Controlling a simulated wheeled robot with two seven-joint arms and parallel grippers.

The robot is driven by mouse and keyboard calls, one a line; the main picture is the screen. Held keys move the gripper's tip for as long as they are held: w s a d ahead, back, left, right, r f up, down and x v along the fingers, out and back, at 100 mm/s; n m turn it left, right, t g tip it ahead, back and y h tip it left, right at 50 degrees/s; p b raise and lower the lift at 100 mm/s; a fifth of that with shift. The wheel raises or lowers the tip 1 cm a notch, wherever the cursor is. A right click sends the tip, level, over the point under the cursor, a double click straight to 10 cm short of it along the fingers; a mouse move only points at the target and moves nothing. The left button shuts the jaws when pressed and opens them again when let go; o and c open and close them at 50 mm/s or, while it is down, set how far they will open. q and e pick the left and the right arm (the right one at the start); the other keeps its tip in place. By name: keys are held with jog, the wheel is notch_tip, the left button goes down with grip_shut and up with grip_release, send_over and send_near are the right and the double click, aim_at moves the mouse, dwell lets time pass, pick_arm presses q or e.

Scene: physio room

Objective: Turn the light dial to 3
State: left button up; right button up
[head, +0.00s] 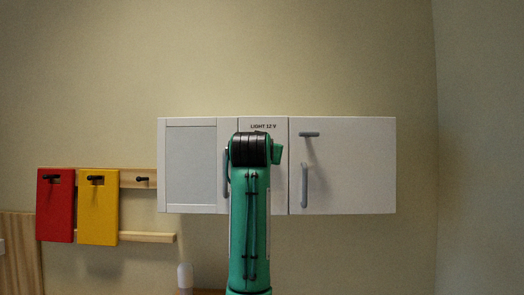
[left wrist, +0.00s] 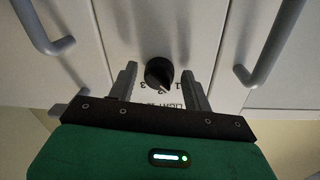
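The light dial (left wrist: 158,72) is a round black knob on a pale panel in the left wrist view. Numerals 1 and 3 show beside it, upside down; its exact setting is hard to read. My left gripper (left wrist: 159,78) is open, with one grey finger on each side of the dial and a gap to it on both sides. In the head view the "LIGHT 12 V" label (head: 263,127) shows on the narrow middle panel, while my left arm hides the dial and the fingers. My right gripper is in neither view.
The white wall cabinet (head: 345,180) has grey bar handles on both sides of the dial panel, one at the right (head: 305,186). A red board (head: 55,205) and a yellow board (head: 98,210) hang from a wooden rack at left. The wall at right is bare.

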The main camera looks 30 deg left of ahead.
pick_arm(q)
jog(key=c, duration=0.8)
jog(key=shift+o, duration=0.2)
jog(key=shift+m, duration=0.4)
jog(key=m, duration=0.5)
jog(key=m+p, duration=0.1)
jog(key=m, duration=0.4)
jog(key=m+g+p, duration=0.1)
jog(key=m, duration=0.5)
jog(key=shift+r+y, duration=0.25)
jog(key=shift+y, duration=0.05)
jog(key=shift+f+m, duration=0.1)
jog(key=shift+m, duration=0.2)
